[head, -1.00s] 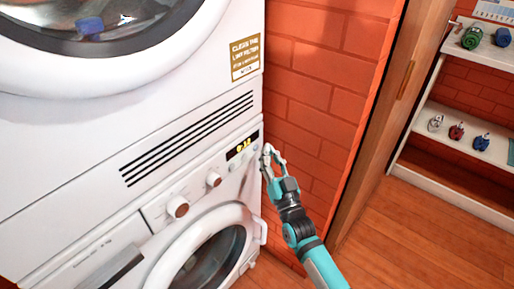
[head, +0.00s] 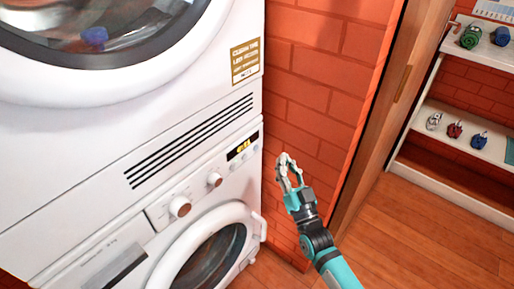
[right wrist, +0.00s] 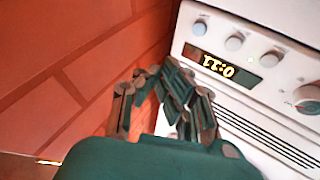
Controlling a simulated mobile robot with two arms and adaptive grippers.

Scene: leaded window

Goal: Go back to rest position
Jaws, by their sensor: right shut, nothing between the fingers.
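My right gripper (head: 287,170) is in the head view, in front of the brick wall, a little to the right of the lower machine's control panel. Its fingers are shut with nothing between them, and it stands apart from the machine. In the right wrist view the same gripper (right wrist: 165,75) points up toward the corner between the wall and the panel, with a lit yellow display (right wrist: 218,67) to its right. My left gripper is not in view.
Two white machines are stacked at left: the upper one (head: 60,150) and the lower one (head: 190,235), whose round door looks closed. A brick wall (head: 320,60) is behind my gripper. White shelves (head: 465,125) with small items stand at far right. Wooden floor (head: 410,240) is clear.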

